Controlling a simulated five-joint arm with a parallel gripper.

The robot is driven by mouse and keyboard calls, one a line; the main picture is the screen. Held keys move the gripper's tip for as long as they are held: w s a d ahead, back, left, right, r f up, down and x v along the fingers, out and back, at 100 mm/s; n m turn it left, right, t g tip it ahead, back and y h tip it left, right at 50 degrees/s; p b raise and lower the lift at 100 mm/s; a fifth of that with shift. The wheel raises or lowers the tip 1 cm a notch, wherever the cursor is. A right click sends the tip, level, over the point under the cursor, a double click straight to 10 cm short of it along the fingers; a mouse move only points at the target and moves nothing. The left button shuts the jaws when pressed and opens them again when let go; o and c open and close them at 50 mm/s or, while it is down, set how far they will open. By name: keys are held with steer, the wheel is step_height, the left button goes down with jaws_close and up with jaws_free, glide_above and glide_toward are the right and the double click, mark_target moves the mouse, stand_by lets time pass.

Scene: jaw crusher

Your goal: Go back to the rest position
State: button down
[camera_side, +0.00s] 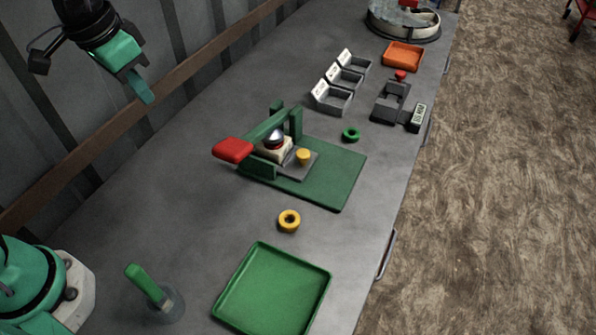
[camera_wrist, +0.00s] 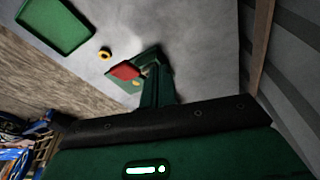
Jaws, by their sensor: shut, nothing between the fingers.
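My gripper (camera_side: 141,90) hangs at the upper left of the side view, high above the bench near the back wall. Its fingers are together and hold nothing. The jaw crusher, with its green base plate (camera_side: 335,178) and red-ended lever (camera_side: 232,150), stands mid-bench, well apart from my gripper. In the wrist view the red lever end (camera_wrist: 125,71) shows near the middle, partly beside dark green parts.
A green tray (camera_side: 273,290) and a yellow ring (camera_side: 289,220) lie at the front. A green-handled brush (camera_side: 148,287) stands at the lower left. A green ring (camera_side: 351,134), grey bins (camera_side: 333,97), a scale (camera_side: 393,105) and an orange tray (camera_side: 402,57) are farther back.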

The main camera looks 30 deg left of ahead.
steer(key=s+a+f+n+t, duration=0.1)
steer(key=s+a+n+t, duration=0.1)
steer(key=s+a, duration=0.6)
steer(key=shift+s+a+f+n+t+y, duration=0.15)
steer(key=shift+s+f+n+t+y, duration=0.25)
steer(key=shift+n, duration=0.2)
steer(key=c, duration=2.1)
jaws_free()
